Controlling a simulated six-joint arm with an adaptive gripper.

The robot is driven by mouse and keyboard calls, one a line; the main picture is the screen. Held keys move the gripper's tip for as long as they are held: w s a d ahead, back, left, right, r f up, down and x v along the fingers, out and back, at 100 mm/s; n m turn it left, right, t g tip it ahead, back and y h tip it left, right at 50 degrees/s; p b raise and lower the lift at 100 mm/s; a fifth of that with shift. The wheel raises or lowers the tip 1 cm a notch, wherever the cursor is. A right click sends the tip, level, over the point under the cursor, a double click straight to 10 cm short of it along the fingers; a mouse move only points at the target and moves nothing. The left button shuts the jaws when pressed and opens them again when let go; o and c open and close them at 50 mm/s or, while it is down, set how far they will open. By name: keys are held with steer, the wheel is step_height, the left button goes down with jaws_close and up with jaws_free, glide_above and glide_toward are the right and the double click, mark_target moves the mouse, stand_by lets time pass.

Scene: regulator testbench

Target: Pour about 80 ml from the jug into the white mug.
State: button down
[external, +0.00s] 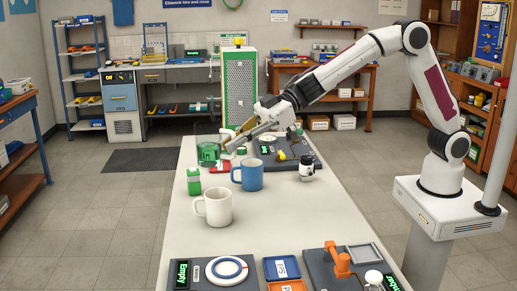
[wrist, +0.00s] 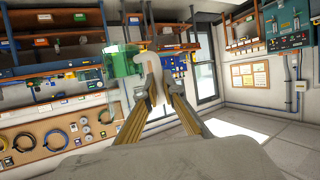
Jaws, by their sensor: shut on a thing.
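The jug (external: 208,152) is clear with green in it and is at the far left part of the bench. In the wrist view the jug (wrist: 122,63) looks roughly upright, left of the fingers. My gripper (external: 231,146) is shut on its pale handle, which shows between the fingertips in the wrist view (wrist: 155,80). I cannot tell how far the jug is above the bench. The white mug (external: 217,207) stands upright nearer the camera, apart from the jug, handle to the left. Its inside is not clear to see.
A red item (external: 219,166) lies below the jug in the picture. A dark panel (external: 283,160) is at the back right. A round-plated station (external: 226,270) is in front.

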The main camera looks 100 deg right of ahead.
steer(key=shift+w+a+f+m+t+h, duration=0.3)
steer(key=shift+a+f+m+h, duration=0.35)
steer(key=shift+a+f, duration=1.3)
steer(key=shift+w+a+f+m+t+h, duration=0.3)
steer(key=shift+a+f+m+h, duration=0.35)
steer(key=shift+a, duration=2.4)
step_height(320, 180, down, 14)
steer(key=shift+w+d+r, duration=0.1)
steer(key=shift+r, duration=0.1)
steer(key=s+d+r+m+t+y, duration=0.1)
steer(key=d+r+m+t+y, duration=0.3)
steer(key=d+r+m, duration=0.2)
steer(key=shift+d+r+m, duration=0.3)
steer(key=shift+r+m, duration=0.5)
